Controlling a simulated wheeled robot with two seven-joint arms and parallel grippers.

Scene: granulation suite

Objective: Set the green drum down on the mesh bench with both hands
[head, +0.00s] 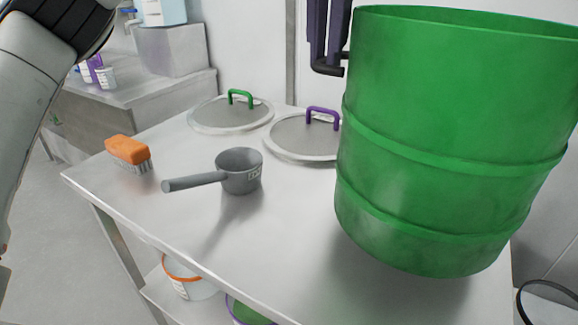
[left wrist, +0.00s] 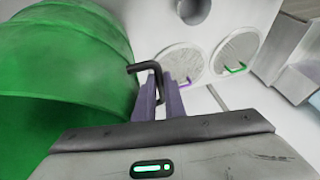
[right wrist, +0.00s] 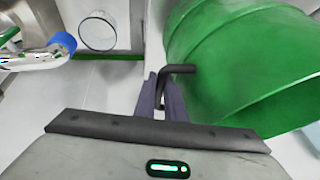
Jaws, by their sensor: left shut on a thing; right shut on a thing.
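The green drum (head: 450,140) fills the right of the head view, open at the top, with raised bands round its wall. It appears to hang above the grey table, with a soft shadow below. My left gripper (head: 328,45) is shut on the drum's black side handle; the handle (left wrist: 146,68) also shows in the left wrist view. My right gripper (right wrist: 162,95) is shut on the opposite black handle (right wrist: 180,69), seen only in the right wrist view. The drum's inside is hidden. No mesh surface is recognisable.
The grey table (head: 290,240) holds a grey scoop (head: 241,171), an orange brush (head: 127,150), a green-handled lid (head: 231,115) and a purple-handled lid (head: 290,138). Buckets (head: 188,280) stand on the shelf below. A steel counter (head: 140,90) stands behind at the left.

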